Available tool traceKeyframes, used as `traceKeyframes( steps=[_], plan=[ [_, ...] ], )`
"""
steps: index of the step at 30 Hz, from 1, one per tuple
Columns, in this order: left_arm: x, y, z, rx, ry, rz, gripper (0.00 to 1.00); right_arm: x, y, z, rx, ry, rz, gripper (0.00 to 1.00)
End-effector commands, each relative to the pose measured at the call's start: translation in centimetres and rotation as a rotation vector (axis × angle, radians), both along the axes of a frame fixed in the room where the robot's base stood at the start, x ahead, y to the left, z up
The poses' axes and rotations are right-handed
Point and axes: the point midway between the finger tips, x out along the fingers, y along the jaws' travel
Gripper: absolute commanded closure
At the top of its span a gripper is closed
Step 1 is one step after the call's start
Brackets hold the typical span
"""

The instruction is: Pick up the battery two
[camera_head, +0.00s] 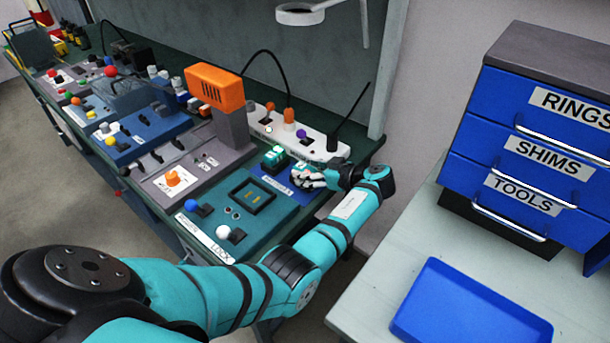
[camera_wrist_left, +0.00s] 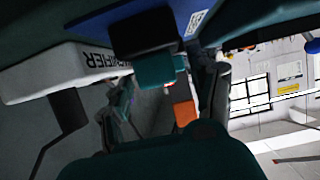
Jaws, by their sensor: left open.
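A green-and-white battery (camera_head: 273,156) stands on the blue charger panel (camera_head: 265,173) at the right end of the bench. My left gripper (camera_head: 304,178) is over the right part of that panel, to the right of this battery. In the left wrist view, a block with a black part and a teal part (camera_wrist_left: 158,70) lies between my two open fingers (camera_wrist_left: 172,92), apart from both as far as I see. It looks like a battery, but I cannot read a number on it. My gripper hides part of the panel in the head view. My right gripper is not in view.
A white purifier unit (camera_head: 325,146) with knobs stands just behind the gripper; its label shows in the left wrist view (camera_wrist_left: 108,62). An orange-topped post (camera_head: 214,88) rises to the left. A lock panel (camera_head: 250,196) lies in front. A blue tray (camera_head: 470,308) and drawers (camera_head: 530,140) stand right.

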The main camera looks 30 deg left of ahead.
Motion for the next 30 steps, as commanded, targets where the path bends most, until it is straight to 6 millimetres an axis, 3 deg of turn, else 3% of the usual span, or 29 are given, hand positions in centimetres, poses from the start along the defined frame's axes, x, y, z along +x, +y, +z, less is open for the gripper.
traceKeyframes(
  steps=[3,17,26,30],
  plan=[
    [0.0,0.0,0.0,0.000,0.000,0.000,0.40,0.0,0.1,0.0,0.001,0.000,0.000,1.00],
    [0.0,0.0,0.0,0.000,0.000,0.000,1.00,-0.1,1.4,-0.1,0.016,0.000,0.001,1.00],
    [0.0,0.0,0.1,0.002,-0.001,0.000,1.00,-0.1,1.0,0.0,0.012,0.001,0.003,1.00],
    [0.1,0.0,1.2,0.002,-0.006,0.000,1.00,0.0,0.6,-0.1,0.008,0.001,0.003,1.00]
  ],
)
